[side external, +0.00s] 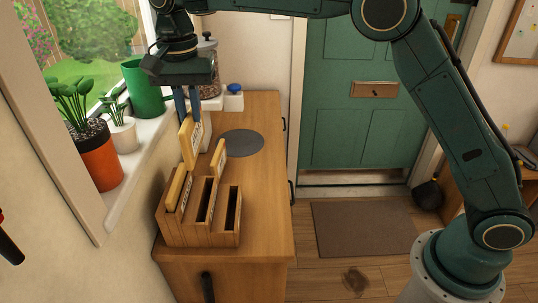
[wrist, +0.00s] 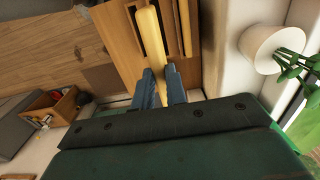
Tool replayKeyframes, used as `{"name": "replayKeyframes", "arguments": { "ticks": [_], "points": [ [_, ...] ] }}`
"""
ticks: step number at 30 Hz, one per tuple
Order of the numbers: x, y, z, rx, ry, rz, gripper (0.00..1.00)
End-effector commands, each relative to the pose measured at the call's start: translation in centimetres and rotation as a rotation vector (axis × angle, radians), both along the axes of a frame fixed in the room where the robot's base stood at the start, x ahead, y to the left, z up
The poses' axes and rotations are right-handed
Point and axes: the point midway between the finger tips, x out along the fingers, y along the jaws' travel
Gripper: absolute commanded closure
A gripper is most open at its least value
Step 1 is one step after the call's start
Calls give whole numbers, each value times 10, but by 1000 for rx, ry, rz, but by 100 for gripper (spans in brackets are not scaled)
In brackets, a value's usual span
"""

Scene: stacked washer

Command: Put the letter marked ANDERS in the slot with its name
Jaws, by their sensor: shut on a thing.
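My gripper (side external: 188,104) points down and is shut on a yellow letter (side external: 190,142) with a pale label, holding it upright above the rear of the wooden letter sorter (side external: 213,240). The label is too small to read. In the wrist view the letter (wrist: 151,38) shows edge-on between the blue fingers (wrist: 161,85), over the sorter's dark slots. A second yellow letter (side external: 177,188) stands in the sorter's left slot. A third letter (side external: 217,158) stands tilted toward the sorter's back; I cannot tell which compartment holds it. The front middle and right slots look empty.
The sorter stands on a wooden cabinet (side external: 265,190) beside the windowsill. Potted plants (side external: 98,150) and a green watering can (side external: 143,90) line the sill at left. A grey round mat (side external: 242,143) lies behind the sorter. The cabinet top to the right is clear.

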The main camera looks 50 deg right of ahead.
Motion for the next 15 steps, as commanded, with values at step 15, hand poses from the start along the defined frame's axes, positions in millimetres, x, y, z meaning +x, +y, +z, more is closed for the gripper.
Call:
{"name": "replayKeyframes", "arguments": {
  "ticks": [15],
  "points": [
    [-1,3,-27,-1,3,2,100]
  ]
}}
